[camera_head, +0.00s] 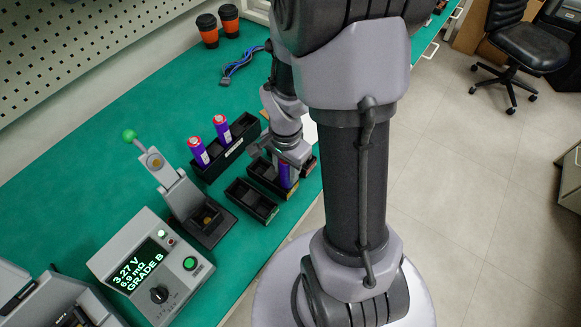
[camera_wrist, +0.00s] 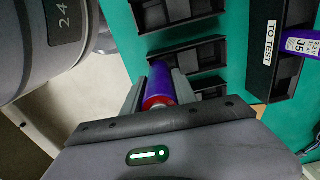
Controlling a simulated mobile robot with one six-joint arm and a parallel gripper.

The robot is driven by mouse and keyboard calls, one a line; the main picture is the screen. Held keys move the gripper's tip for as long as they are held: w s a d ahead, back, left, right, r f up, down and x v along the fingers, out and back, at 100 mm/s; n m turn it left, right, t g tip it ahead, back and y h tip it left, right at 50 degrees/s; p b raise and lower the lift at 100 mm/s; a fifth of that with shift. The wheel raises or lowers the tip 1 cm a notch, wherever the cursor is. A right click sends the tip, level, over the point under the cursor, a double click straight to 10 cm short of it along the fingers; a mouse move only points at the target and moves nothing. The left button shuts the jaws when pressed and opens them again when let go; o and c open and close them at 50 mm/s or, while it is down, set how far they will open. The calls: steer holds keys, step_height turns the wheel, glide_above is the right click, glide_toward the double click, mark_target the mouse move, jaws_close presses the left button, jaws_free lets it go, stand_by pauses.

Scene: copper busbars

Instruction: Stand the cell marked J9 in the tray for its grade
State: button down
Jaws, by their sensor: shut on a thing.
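My gripper (camera_head: 289,158) is shut on a purple cell (camera_head: 286,174) with a red end. In the wrist view the cell (camera_wrist: 160,80) lies between my two fingers (camera_wrist: 160,93); its mark is not readable. In the head view the cell is upright at the middle black grade tray (camera_head: 262,183); I cannot tell whether its foot is inside a pocket. A nearer black tray (camera_head: 250,200) looks empty. Another tray is partly hidden behind my gripper. The tray labels are too small to read. The tester (camera_head: 150,268) shows 3.27 V, 6.9 mΩ, GRADE B.
The "TO TEST" rack (camera_head: 232,152) holds two purple cells; one, marked J5 (camera_wrist: 300,44), shows in the wrist view. A lever fixture (camera_head: 185,195) with a green knob stands beside the tester. Two orange-black cups (camera_head: 208,30) and a blue cable (camera_head: 240,66) lie farther back.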

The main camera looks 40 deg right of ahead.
step_height(320, 180, down, 3)
steer(key=shift+f+b, duration=0.15)
steer(key=shift+b, duration=0.45)
steer(key=shift+w+a+f, duration=0.15)
steer(key=shift+w+f, duration=0.05)
steer(key=shift+w, duration=0.25)
steer(key=shift+w+a+f, duration=0.1)
steer(key=shift+w+f, duration=0.05)
steer(key=shift+w, duration=0.3)
steer(key=c, duration=0.9)
jaws_free()
steer(key=shift+r, duration=0.25)
steer(key=shift+p, duration=0.3)
step_height(320, 180, up, 6)
steer(key=p, duration=0.4)
steer(key=shift+w+p, duration=0.25)
steer(key=shift+p, duration=0.1)
